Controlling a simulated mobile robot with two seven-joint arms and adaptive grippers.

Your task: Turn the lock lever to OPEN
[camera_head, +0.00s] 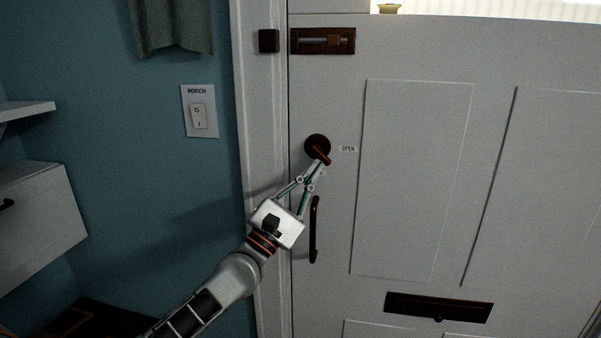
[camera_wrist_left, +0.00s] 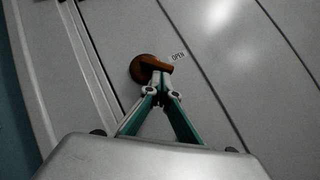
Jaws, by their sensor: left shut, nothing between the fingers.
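The lock lever (camera_head: 322,156) is a short reddish-brown bar on a round dark plate (camera_head: 316,144) on the white door. In the head view it slants down and to the right from the plate. A small white OPEN label (camera_head: 348,149) is to the right of the plate. My left gripper (camera_head: 319,169) is shut and empty, its tips at the lever's lower end. In the left wrist view the tips (camera_wrist_left: 162,82) are just below the lever (camera_wrist_left: 158,66) and overlap the plate; whether they touch the lever I cannot tell. My right gripper is not in view.
A dark pull handle (camera_head: 314,230) hangs below the lever, close to my left gripper. A bolt (camera_head: 323,41) sits above, and a letter slot (camera_head: 438,307) is low on the door. A PORCH switch (camera_head: 199,112) is on the blue wall at left.

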